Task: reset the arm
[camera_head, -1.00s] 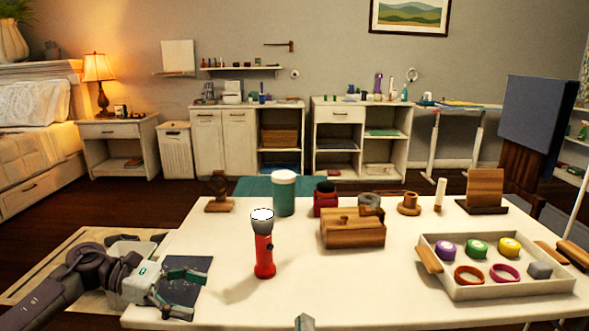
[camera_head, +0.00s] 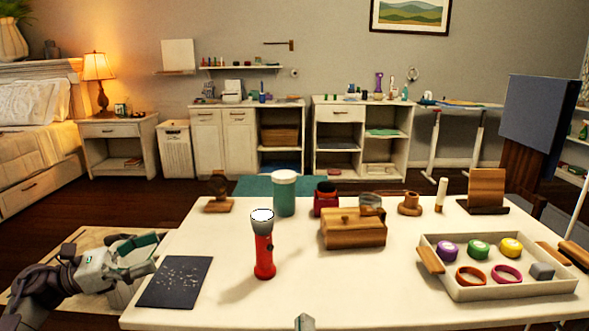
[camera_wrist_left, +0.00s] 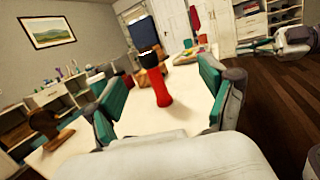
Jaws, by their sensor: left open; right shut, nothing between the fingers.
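My left gripper (camera_head: 150,254) is open and empty at the left edge of the white table, beside and above a dark speckled mat (camera_head: 176,282). In the left wrist view its two teal fingers (camera_wrist_left: 155,80) are spread wide, with the red flashlight (camera_wrist_left: 155,84) seen beyond them, apart from them. The flashlight also stands upright on the table in the head view (camera_head: 264,250). My right gripper (camera_wrist_left: 262,45) shows small at the upper right of the left wrist view, shut, with nothing seen in it. The right gripper does not show clearly in the head view.
The table holds a wooden box (camera_head: 353,230), a teal jar (camera_head: 284,195), a red jar (camera_head: 326,203) and a wooden stand (camera_head: 485,190). A white tray (camera_head: 500,291) with bracelets and colored round items is at right.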

